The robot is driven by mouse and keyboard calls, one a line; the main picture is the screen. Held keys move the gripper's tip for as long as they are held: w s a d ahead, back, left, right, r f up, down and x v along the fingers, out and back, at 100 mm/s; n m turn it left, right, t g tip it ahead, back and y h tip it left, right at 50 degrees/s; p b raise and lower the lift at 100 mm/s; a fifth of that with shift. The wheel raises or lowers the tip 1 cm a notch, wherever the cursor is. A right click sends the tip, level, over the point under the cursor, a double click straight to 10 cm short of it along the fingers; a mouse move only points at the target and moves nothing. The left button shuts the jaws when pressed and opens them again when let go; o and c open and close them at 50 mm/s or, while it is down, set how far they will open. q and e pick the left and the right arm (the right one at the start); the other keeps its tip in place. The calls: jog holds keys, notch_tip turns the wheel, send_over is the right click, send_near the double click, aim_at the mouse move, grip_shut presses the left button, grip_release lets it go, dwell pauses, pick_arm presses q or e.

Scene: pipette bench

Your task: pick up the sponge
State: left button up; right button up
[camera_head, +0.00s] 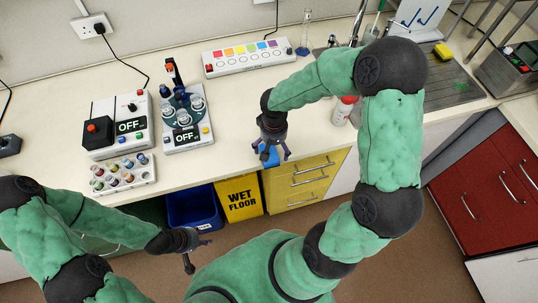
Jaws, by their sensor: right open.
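A small yellow block that looks like the sponge (442,51) lies on the grey draining area at the back right. My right gripper (271,152) is open, pointing down at the front edge of the bench, well to the left of the sponge. A small blue thing (268,156) shows between or behind its fingers; I cannot tell what it is or whether they touch it. My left gripper (198,256) is low in front of the bench, far from the sponge, with its fingers spread and nothing seen between them.
Two devices reading OFF (131,126) and a vial rack (122,174) stand at the left of the bench (235,105). A colour-strip device (249,57) is at the back. A red-capped bottle (343,111) stands beside my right arm. A blue bin (193,207) is below.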

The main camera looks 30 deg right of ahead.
aim_at(272, 152)
notch_tip(272, 152, down, 4)
jog(key=shift+w+a+b, duration=0.1)
jog(key=shift+b, duration=0.2)
jog(key=shift+c, duration=0.3)
jog(key=c, duration=0.8)
jog(key=shift+r, duration=0.2)
